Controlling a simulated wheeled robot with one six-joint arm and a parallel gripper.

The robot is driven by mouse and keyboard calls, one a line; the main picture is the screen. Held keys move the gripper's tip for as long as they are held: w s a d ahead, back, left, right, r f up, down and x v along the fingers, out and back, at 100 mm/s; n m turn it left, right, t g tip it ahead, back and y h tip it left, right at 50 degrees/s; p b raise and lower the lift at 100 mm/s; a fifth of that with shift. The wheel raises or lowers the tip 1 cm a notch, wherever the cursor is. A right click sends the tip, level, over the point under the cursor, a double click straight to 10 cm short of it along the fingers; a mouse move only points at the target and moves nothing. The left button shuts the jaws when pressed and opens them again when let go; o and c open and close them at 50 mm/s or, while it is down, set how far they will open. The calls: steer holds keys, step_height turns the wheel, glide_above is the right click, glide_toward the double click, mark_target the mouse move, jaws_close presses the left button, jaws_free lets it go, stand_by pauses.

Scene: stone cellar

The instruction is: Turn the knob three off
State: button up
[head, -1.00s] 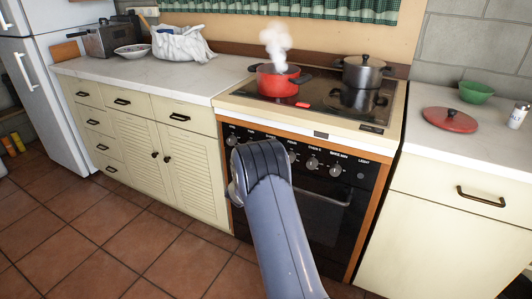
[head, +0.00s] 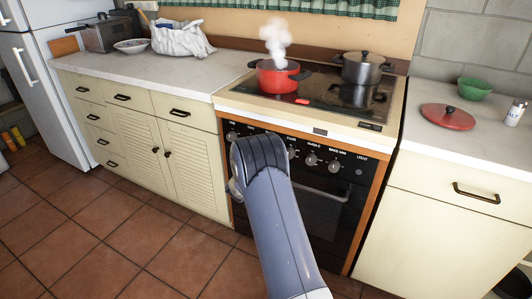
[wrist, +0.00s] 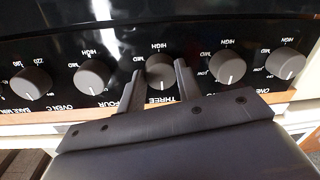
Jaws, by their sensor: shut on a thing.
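Knob three (wrist: 160,72) is a round grey knob on the black stove panel, with the word THREE beside it in the wrist view. Its white mark points toward that word, away from HIGH. My gripper (wrist: 158,84) has one finger on each side of the knob and is shut on it. In the head view my arm's end (head: 258,155) covers this part of the stove front (head: 322,185), so knob three is hidden there.
Neighbouring knobs (wrist: 92,76) (wrist: 228,66) sit close on both sides. A steaming red pot (head: 277,76) and a steel lidded pot (head: 362,67) stand on the hob. A red lid (head: 447,117), green bowl (head: 474,88) and salt shaker (head: 515,112) are on the right counter.

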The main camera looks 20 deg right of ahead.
steer(key=o, duration=1)
steer(key=shift+c, duration=0.2)
steer(key=v, duration=1)
steer(key=shift+s+a+p, duration=0.25)
steer(key=shift+s+p, duration=0.05)
steer(key=x, duration=1)
steer(key=shift+w+d+b, duration=0.3)
steer(key=shift+a, duration=0.1)
